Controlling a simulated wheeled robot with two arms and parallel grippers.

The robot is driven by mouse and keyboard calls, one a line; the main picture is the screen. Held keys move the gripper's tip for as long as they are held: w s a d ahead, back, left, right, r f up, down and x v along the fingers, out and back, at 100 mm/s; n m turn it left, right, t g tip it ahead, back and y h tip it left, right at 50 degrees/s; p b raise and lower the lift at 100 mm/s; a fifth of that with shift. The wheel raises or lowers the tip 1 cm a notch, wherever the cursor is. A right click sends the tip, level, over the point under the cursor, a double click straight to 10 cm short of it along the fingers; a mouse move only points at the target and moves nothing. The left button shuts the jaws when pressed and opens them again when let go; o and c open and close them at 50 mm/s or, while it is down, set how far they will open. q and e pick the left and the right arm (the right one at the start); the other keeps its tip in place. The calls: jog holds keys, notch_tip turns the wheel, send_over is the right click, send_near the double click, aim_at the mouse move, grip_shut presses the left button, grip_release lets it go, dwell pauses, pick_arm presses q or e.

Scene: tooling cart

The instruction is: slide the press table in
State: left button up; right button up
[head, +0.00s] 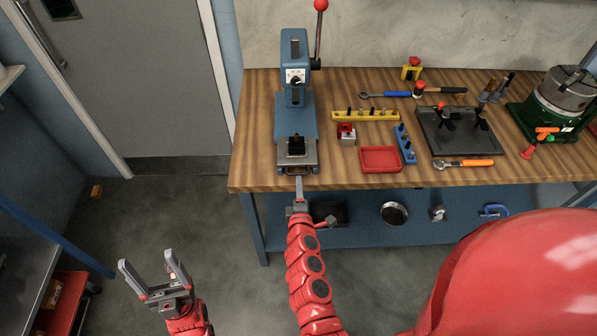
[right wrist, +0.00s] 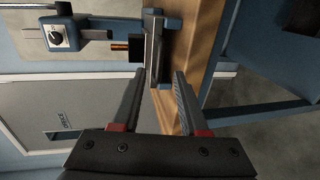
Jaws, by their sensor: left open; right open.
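The blue press (head: 294,85) stands at the back left of the wooden bench. Its grey press table (head: 297,160) sticks out at the front of the press base, near the bench's front edge, with a black block on it. The press table also shows in the right wrist view (right wrist: 154,48). My right gripper (head: 298,182) is seen edge-on in the head view, just in front of the press table. In the right wrist view its fingers (right wrist: 159,73) are open, either side of the table's near end; contact cannot be told. My left gripper (head: 148,262) is open and empty over the floor.
The press lever (head: 319,30) with a red knob rises at the press's right. A red tray (head: 381,159), a yellow rack (head: 365,115), a blue rack (head: 405,145) and tools lie to the right. A blue lower shelf (head: 360,232) is below.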

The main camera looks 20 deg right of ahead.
aim_at(299, 174)
jog(key=b+x, duration=0.1)
jog(key=x, duration=0.5)
jog(key=shift+w+d, duration=0.15)
jog(key=shift+w, duration=0.35)
jog(key=shift+s, duration=0.1)
grip_shut()
jog(key=shift+f, duration=0.15)
